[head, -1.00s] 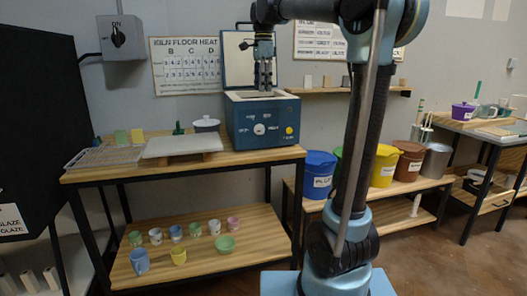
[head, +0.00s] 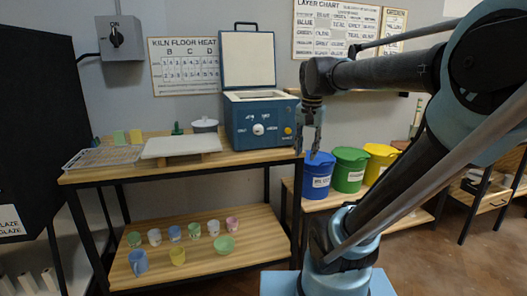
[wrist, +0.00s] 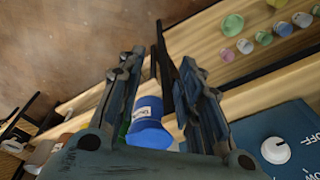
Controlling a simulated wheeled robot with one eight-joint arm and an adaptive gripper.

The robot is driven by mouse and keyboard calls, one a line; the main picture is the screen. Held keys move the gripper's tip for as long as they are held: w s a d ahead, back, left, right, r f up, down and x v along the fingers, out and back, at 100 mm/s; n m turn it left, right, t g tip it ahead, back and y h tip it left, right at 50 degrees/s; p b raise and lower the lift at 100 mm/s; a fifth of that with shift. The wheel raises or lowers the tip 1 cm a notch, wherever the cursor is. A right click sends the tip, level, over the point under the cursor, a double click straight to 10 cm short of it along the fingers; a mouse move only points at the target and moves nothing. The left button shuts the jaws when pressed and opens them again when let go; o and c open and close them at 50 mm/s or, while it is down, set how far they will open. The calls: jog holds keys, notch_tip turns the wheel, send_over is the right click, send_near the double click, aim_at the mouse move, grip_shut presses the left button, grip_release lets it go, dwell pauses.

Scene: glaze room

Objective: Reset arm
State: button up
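My gripper (head: 309,140) hangs pointing down in the head view, just right of the blue kiln (head: 260,113) and above the blue bucket (head: 318,176). In the wrist view my gripper (wrist: 163,90) has its two fingers well apart with nothing between their tips. The blue bucket (wrist: 149,122) shows below, between the finger bases, and does not appear to be touched. The kiln (wrist: 275,148) is close on the right of the wrist view. Its lid (head: 248,60) stands open in the head view.
Several cups and a green bowl (head: 224,244) stand on the lower shelf. Green (head: 349,170) and yellow (head: 381,162) buckets stand right of the blue one.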

jog(key=s+d+f+n, duration=0.2)
jog(key=s+f, duration=0.4)
jog(key=f, duration=0.3)
jog(key=s+d+f+n, duration=0.2)
jog(key=s+f, duration=0.4)
jog(key=f, duration=0.3)
jog(key=shift+d+f+n+t, duration=0.25)
jog(key=shift+n+t, duration=0.15)
jog(key=shift+n, duration=0.4)
jog(key=shift+s, duration=0.1)
jog(key=shift+w+f, duration=0.2)
jog(key=shift+w, duration=0.25)
jog(key=shift+c, duration=0.5)
